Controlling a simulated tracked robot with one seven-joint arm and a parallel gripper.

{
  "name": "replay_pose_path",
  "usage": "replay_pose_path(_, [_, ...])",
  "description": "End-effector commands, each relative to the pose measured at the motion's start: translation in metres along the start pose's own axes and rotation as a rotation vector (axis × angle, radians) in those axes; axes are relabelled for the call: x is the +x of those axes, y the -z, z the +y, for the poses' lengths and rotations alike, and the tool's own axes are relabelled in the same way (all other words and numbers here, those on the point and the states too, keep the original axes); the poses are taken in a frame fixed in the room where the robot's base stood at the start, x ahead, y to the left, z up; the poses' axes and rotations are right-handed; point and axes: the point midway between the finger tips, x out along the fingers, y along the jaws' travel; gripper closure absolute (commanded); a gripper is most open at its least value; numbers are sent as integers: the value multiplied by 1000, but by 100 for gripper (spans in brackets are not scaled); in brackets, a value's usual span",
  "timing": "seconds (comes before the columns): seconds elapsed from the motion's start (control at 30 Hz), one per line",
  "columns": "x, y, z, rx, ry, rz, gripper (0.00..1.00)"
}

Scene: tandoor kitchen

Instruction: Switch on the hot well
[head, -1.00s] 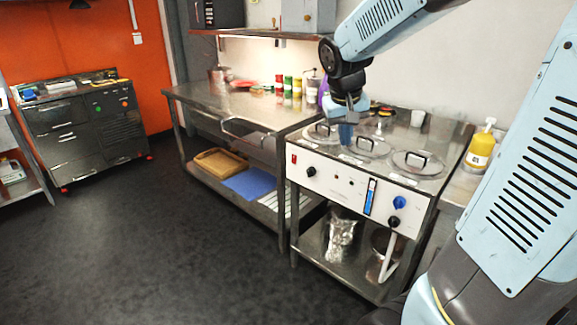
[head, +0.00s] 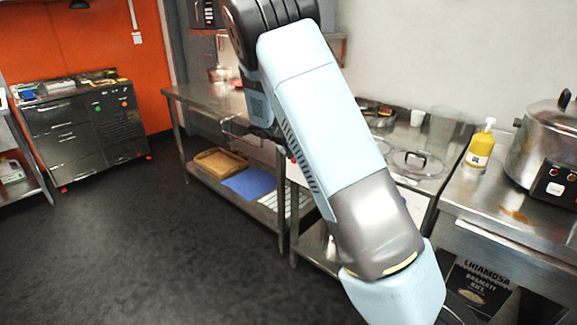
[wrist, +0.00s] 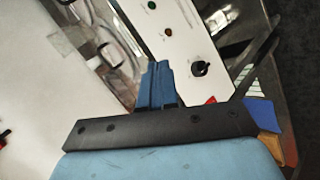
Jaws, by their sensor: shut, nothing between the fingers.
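The hot well (head: 432,180) is a steel unit with round glass lids, mostly hidden behind my arm in the head view. Its white front panel (wrist: 172,28) shows in the wrist view, with a black knob (wrist: 201,68), a green lamp (wrist: 152,5) and an amber lamp (wrist: 168,33). A small red part (wrist: 210,100), which looks like the switch, shows at the panel's end near my gripper, partly covered. My gripper (wrist: 157,70) is shut and empty, its blue fingers in front of the hot well. I cannot tell whether they touch it. My arm hides the gripper in the head view.
A steel worktable (head: 190,95) stands left of the hot well, with a blue tray (head: 250,183) on its lower shelf. To the right, a counter (head: 520,215) holds a yellow bottle (head: 480,150) and a large cooker (head: 545,140). The dark floor at left is clear.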

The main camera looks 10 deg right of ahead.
Motion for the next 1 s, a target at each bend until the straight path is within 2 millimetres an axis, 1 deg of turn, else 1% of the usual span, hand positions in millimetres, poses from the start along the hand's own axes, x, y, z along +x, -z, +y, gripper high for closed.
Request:
replay_pose_path(0.03, [5, 9, -13, -22, -38, 12, 100])
replay_pose_path(0.2, [19, 40, -48, -79, -162, 68, 100])
replay_pose_path(0.37, [28, 68, -84, -137, -279, 137, 100])
replay_pose_path(0.5, [31, 90, -118, -192, -378, 211, 100])
replay_pose_path(0.7, [32, 115, -165, -265, -497, 316, 100])
replay_pose_path(0.83, [31, 125, -186, -297, -544, 367, 100])
replay_pose_path(0.9, [31, 128, -194, -307, -559, 384, 100])
replay_pose_path(1.0, [30, 130, -199, -314, -570, 398, 100])
